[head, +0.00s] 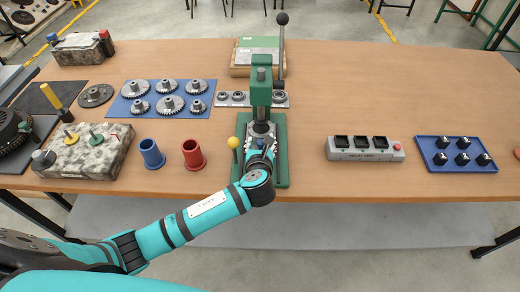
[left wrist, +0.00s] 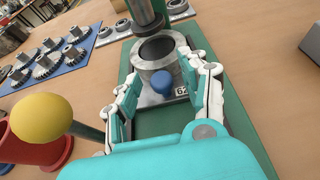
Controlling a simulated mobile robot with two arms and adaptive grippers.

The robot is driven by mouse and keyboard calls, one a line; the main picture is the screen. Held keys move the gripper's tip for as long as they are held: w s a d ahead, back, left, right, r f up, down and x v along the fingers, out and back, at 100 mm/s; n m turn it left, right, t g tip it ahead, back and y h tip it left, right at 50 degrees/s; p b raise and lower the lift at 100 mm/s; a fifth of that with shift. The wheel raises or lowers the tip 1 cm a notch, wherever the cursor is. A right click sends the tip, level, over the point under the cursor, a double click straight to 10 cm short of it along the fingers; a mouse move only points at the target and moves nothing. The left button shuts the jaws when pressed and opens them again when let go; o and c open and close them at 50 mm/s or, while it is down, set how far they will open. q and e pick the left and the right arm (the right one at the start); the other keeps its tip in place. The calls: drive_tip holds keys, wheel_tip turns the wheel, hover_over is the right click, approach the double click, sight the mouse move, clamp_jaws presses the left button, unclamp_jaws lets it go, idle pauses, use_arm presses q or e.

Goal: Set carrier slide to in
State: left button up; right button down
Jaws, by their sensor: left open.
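The green press (head: 262,95) stands at the table's front middle on a green base, with its lever up at the back. The carrier slide shows in the left wrist view as a grey plate (left wrist: 181,91) with a thick grey ring (left wrist: 158,54) and a blue knob (left wrist: 161,82) at its near end. The ring sits below the press ram (left wrist: 146,14) and looks slightly nearer to me than it. My left gripper (head: 259,152) is open, its fingers on both sides of the knob; I cannot tell whether they touch it. My right gripper is out of view.
A yellow ball on a post (head: 233,143) stands close left of my left gripper. Red (head: 193,154) and blue (head: 151,153) cups stand further left. A grey relay box (head: 365,149) and blue tray (head: 425,150) lie right. The table between press and relay box is clear.

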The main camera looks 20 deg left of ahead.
use_arm(q)
drive_tip(key=v, duration=1.1)
drive_tip(key=shift+s, duration=0.1)
